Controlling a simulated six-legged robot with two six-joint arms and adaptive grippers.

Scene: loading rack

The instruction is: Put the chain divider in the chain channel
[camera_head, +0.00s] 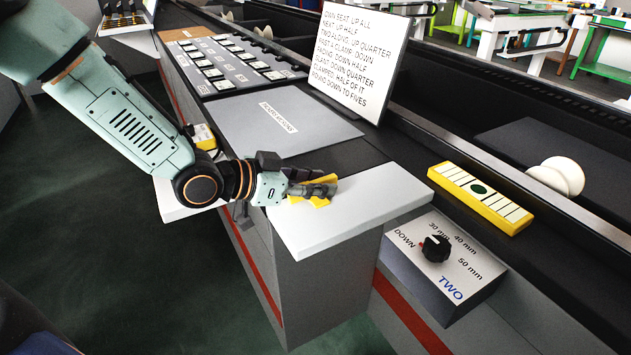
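My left gripper (318,189) is low over the pale grey shelf (335,222), pointing right. A small yellow piece (321,201) shows around its dark fingers, which partly cover it. I cannot tell whether the fingers are closed on it or whether it rests on the shelf. Its shape is too small to name it surely as the chain divider. A long dark trough (440,136), possibly the chain channel, runs diagonally along the right side, beyond the shelf. My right gripper is not in view.
A yellow block with white stripes and a green dot (479,189) lies right of the shelf. A knob box marked TWO (452,290) sits below it. A text board (352,50) stands behind the grey panel (270,125). A white roller (557,177) is at right.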

